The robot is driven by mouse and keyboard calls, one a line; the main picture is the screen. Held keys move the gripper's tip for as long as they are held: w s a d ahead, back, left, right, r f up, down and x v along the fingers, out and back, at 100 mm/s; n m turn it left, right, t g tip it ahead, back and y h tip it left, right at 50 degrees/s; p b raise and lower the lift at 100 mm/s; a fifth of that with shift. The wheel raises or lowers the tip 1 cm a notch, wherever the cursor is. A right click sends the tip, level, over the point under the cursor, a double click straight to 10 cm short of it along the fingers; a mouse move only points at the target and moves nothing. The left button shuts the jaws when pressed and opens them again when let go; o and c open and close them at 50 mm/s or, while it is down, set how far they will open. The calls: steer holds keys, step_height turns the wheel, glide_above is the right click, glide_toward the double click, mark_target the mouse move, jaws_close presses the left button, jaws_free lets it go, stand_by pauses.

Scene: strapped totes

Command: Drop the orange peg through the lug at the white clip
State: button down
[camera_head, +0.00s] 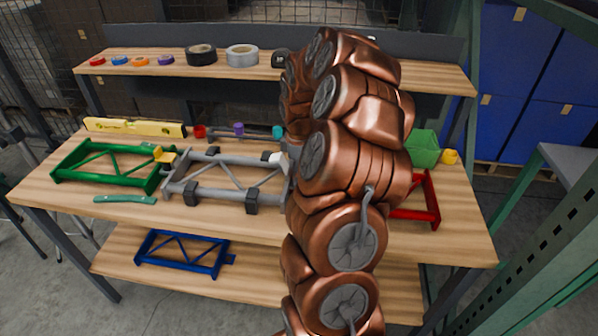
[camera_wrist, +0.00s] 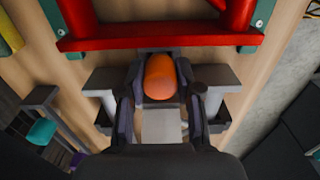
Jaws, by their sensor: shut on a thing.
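My gripper (camera_wrist: 160,88) is shut on the orange peg (camera_wrist: 160,75), whose rounded end shows between the two dark fingers in the wrist view. In the head view the white clip (camera_head: 277,158) sits at the right end of the grey frame (camera_head: 225,176), beside my copper arm. My gripper and the peg are hidden behind the arm there. The lug's hole is not visible, and I cannot tell whether the peg touches it.
A red frame (camera_wrist: 160,43) lies close beyond the fingers; it also shows in the head view (camera_head: 433,200). A green frame (camera_head: 104,178) with a yellow clip stands left. A spirit level (camera_head: 135,127), coloured rings and a green bin (camera_head: 422,148) sit farther back. A blue frame (camera_head: 180,252) lies below.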

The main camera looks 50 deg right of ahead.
steer(key=c, duration=0.7)
jaws_free()
steer(key=shift+r, duration=0.15)
step_height(320, 180, up, 12)
steer(key=shift+f, duration=0.1)
